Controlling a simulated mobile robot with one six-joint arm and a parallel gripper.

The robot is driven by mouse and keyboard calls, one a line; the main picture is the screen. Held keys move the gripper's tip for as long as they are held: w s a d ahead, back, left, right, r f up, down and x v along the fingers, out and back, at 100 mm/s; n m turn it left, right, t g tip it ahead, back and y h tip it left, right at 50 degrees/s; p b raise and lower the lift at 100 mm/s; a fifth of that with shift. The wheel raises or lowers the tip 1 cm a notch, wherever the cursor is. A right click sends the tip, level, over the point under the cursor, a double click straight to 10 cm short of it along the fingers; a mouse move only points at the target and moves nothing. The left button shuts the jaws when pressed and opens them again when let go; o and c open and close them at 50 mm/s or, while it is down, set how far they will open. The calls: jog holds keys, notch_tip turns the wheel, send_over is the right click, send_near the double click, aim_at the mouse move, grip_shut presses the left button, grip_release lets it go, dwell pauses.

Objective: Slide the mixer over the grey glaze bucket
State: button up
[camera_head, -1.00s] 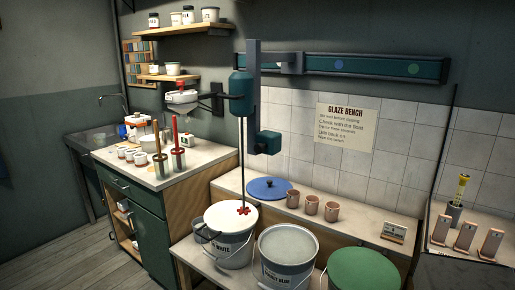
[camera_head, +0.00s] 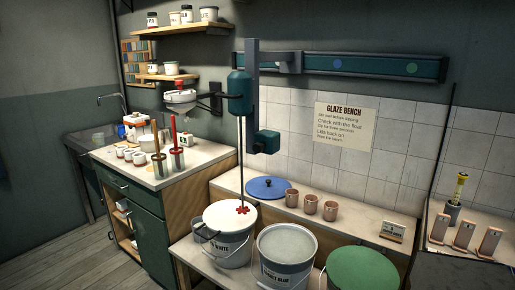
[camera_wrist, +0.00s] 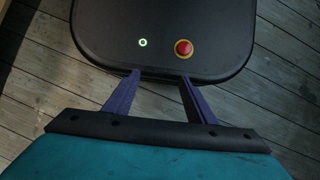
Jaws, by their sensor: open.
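The mixer (camera_head: 240,84) is a teal motor on a dark upright that hangs from the wall rail (camera_head: 360,66). Its thin shaft (camera_head: 241,160) runs down to a red impeller (camera_head: 243,210) above the white glaze bucket (camera_head: 235,247) at the left of the row. Beside it, the middle bucket (camera_head: 287,241) holds a pale grey surface; its label seems to end in "BLUE". A green-topped bucket (camera_head: 362,268) is at the right. My gripper (camera_wrist: 160,76) is open and empty in the wrist view, over my own base, away from the mixer.
A blue lid (camera_head: 268,188) and several clay cups (camera_head: 312,204) stand on the ledge behind the buckets. The left counter (camera_head: 125,175) carries jars and brushes. The right bench (camera_head: 462,240) holds small upright pieces. Wooden floor is free at lower left.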

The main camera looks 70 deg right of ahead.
jog(key=w+d+r+n+t+h+p, duration=0.1)
jog(key=w+d+r+n+h, duration=0.1)
jog(key=w+d+r, duration=0.6)
jog(key=w+d+r+n+t+h+p, duration=0.25)
jog(key=d+r, duration=0.25)
jog(key=d, duration=0.7)
jog(key=w+d+r+n+t+h+p, duration=0.1)
jog(key=w+d+r+n+h, duration=0.1)
jog(key=w+d+r, duration=0.65)
jog(key=d+r+n+h, duration=0.2)
jog(key=d+r, duration=0.6)
jog(key=d, duration=0.4)
jog(key=n+g+h+p, duration=0.45)
jog(key=n+h, duration=0.25)
jog(key=h, duration=0.2)
send_near(256, 148)
jog(key=shift+w+a+r+m+t, duration=0.1)
jog(key=shift+a+r+m+t, duration=0.1)
jog(key=shift+a, duration=0.4)
jog(key=shift+a+r+m+t, duration=0.1)
jog(key=shift+a+t, duration=0.1)
jog(key=shift+a, duration=0.35)
jog(key=shift+p+x, duration=1.8)
jog(key=shift+x, duration=5.1)
